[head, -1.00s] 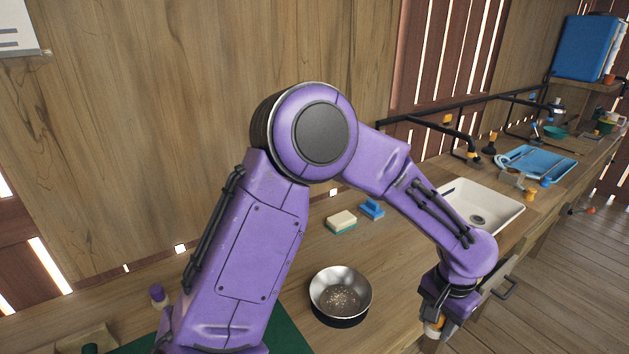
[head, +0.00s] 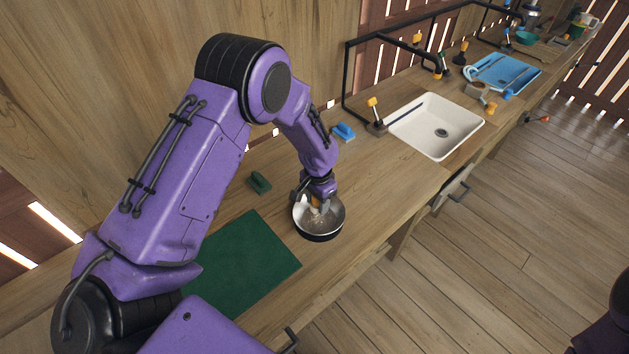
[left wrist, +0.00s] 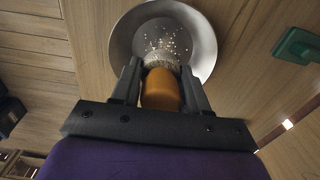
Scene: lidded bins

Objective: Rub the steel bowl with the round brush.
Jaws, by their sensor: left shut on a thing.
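The steel bowl (head: 336,222) stands upright on the wooden bench, with pale specks inside; it also shows in the left wrist view (left wrist: 204,42). My left gripper (head: 319,196) is over the bowl, pointing down. It is shut on the round brush, whose orange handle (left wrist: 161,92) sits between the fingers in the left wrist view. The pale bristles point into the bowl, beside the specks. I cannot tell whether they touch the bottom. My right gripper is out of view.
A green mat (head: 245,265) lies left of the bowl. A green block-like thing (head: 260,182) and a blue brush-like thing (head: 343,132) lie behind it. A white sink (head: 437,125) and a blue tray (head: 503,73) are further right. The bench right of the bowl is clear.

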